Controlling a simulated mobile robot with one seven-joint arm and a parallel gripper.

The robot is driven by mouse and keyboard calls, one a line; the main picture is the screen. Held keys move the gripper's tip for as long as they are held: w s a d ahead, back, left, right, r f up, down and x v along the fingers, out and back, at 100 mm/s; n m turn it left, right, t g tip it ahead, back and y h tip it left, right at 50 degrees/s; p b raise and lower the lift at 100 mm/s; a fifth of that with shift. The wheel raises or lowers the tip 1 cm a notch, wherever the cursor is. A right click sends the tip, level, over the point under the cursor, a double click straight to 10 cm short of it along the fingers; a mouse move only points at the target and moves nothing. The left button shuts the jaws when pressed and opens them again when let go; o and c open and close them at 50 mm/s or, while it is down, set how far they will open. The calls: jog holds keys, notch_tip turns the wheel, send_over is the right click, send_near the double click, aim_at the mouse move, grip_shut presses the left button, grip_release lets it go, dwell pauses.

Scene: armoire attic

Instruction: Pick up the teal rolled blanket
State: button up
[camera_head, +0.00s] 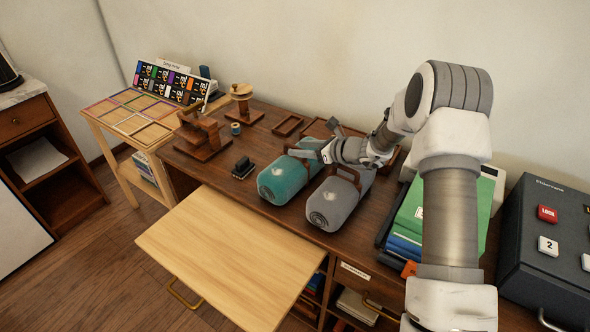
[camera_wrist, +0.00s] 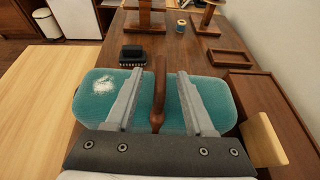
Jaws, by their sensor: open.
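The teal rolled blanket (camera_head: 282,180) lies on the dark wooden desk, with a brown strap and handle around its middle. It also shows in the wrist view (camera_wrist: 98,104), with a pale patch on its left part. My gripper (camera_head: 312,153) is over the far part of the blanket. In the wrist view my gripper (camera_wrist: 156,75) is open, with one finger on each side of the brown handle (camera_wrist: 159,92). I cannot tell whether the fingers touch the blanket. A grey rolled blanket (camera_head: 334,203) lies just to the right of the teal one, partly under my wrist.
A black brush (camera_head: 243,168) lies left of the teal blanket. Wooden stands (camera_head: 203,140) and a small tray (camera_head: 287,125) are behind. A pale pull-out board (camera_head: 228,252) is clear in front.

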aim_at(295, 148)
jog(key=shift+x, duration=1.5)
jog(key=shift+d+f, duration=0.1)
grip_shut()
